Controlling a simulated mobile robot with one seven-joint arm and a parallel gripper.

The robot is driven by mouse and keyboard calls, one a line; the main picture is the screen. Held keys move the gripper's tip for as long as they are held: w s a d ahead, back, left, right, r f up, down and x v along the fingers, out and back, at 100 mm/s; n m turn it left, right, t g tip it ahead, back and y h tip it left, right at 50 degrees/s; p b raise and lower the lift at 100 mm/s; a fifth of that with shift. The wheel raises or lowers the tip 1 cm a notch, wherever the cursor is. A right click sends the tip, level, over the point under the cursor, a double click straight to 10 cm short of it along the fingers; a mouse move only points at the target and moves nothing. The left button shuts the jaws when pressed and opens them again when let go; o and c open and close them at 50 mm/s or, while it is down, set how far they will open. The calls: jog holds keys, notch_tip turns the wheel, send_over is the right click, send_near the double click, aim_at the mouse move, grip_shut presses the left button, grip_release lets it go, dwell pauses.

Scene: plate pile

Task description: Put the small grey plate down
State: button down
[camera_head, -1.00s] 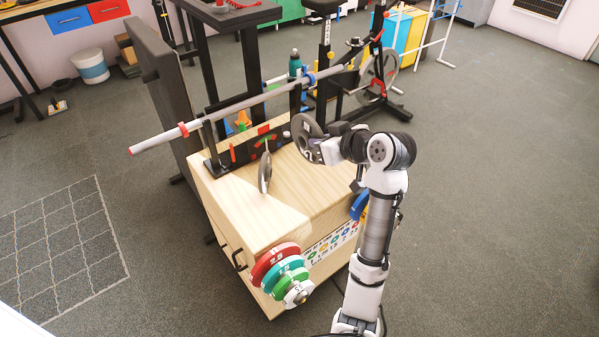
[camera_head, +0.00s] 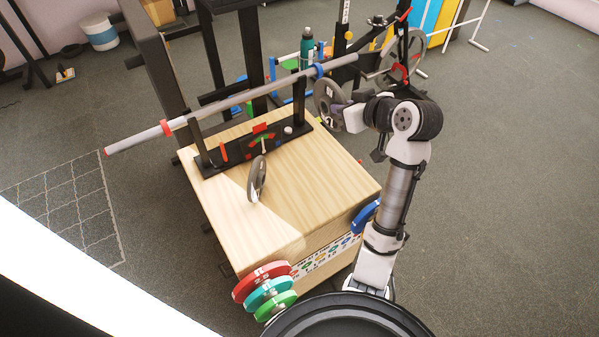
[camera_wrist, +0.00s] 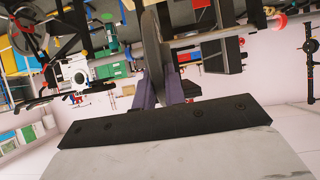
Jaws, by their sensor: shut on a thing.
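My gripper (camera_head: 345,113) is shut on a grey plate (camera_head: 326,101), a disc with a hole, held upright by its edge. The plate is in the air near the back right corner of the wooden box, below the right part of the bar. In the wrist view the plate (camera_wrist: 157,42) shows edge-on between the two fingers (camera_wrist: 159,92). A second grey plate (camera_head: 257,180) stands upright on the box top, apart from my gripper. I cannot tell which plate is smaller.
The wooden box (camera_head: 318,183) has a clear top at right and front. A grey bar (camera_head: 232,102) with red and blue collars rests on a black rack (camera_head: 213,158) at the back. Red (camera_head: 259,277), teal (camera_head: 267,290) and green (camera_head: 277,305) plates hang at the front. A bottle (camera_head: 307,47) stands behind.

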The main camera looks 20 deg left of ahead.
notch_tip(320, 180, down, 20)
jog(key=shift+r+p, duration=0.25)
jog(key=shift+p, duration=0.6)
jog(key=shift+f, duration=0.15)
jog(key=c, duration=1.5)
grip_release()
jog(key=shift+f, duration=0.1)
